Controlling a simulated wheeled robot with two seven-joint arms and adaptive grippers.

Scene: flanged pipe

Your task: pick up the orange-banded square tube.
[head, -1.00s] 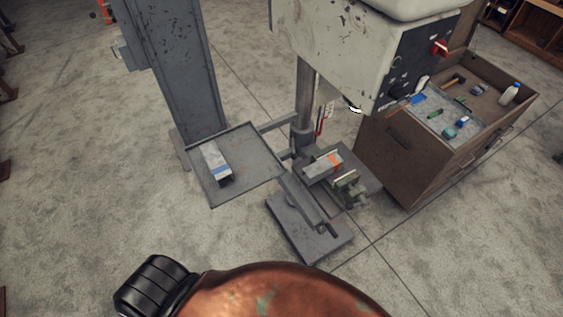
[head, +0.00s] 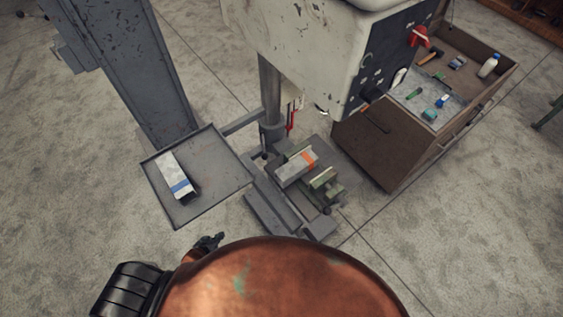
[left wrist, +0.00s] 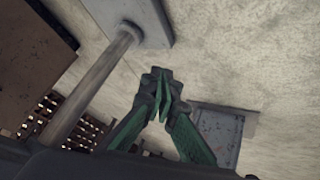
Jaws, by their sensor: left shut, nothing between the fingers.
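The orange-banded square tube (head: 292,169) is pale grey with an orange band near its right end. In the head view it lies at the green vise (head: 324,180) on the drill press table. I cannot tell whether the jaws clamp it. My left gripper (head: 214,240) shows small below the tray, apart from the tube and nearer to me. In the left wrist view its green and dark fingers (left wrist: 159,82) meet at the tips, shut and empty. I cannot make out the tube in that view. My right gripper is not in view.
A grey tray (head: 222,187) left of the vise holds a blue-banded tube (head: 172,172). The press column (head: 269,95) and white head (head: 290,45) stand behind. A brown cabinet (head: 375,150) with an open drawer of tools stands right. Floor in front is clear.

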